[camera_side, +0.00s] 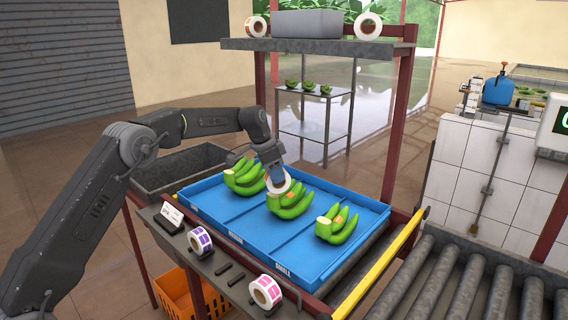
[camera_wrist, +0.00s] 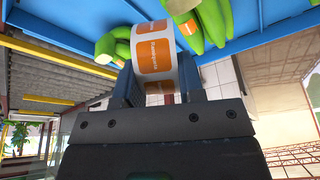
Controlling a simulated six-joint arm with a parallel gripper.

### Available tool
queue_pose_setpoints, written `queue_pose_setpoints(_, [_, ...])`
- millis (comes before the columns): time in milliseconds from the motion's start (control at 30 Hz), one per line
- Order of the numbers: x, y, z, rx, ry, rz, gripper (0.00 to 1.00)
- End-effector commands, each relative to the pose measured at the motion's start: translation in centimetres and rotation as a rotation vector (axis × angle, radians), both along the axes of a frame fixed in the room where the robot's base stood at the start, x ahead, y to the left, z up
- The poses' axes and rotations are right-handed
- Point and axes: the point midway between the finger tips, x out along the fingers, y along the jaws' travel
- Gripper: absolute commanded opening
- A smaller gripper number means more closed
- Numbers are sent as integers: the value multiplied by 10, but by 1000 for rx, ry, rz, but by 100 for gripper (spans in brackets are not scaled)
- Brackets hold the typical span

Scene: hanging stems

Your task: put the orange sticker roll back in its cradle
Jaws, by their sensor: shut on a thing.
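The orange sticker roll is a white ring with orange printed labels, and it shows large in the wrist view (camera_wrist: 154,48). My gripper (camera_wrist: 156,88) is shut on it, with a finger on each side. In the side view the roll (camera_side: 279,181) hangs from my gripper (camera_side: 274,172) over the blue tray, just above the middle banana bunch. Whether it touches the bananas I cannot tell. On the tray's front ledge, two dark bars (camera_side: 229,274) lie between the purple roll and the pink roll with no roll on them; they look like the cradle.
The blue tray (camera_side: 215,218) holds three green banana bunches, some with orange stickers. A purple roll (camera_side: 200,241) and a pink roll (camera_side: 265,291) sit on the front ledge, with a small card (camera_side: 172,211) at its left. A shelf (camera_side: 318,45) stands above; rollers (camera_side: 460,292) lie right.

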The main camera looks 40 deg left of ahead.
Motion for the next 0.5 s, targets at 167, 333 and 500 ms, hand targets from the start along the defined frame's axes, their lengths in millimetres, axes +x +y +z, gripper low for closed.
queue_pose_setpoints(167, [-49, -7, -15, 31, 45, -285, 7])
queue_pose_setpoints(333, [-101, -17, -32, 76, 74, -554, 7])
queue_pose_setpoints(500, [-154, -27, -48, 123, 95, -795, 7])
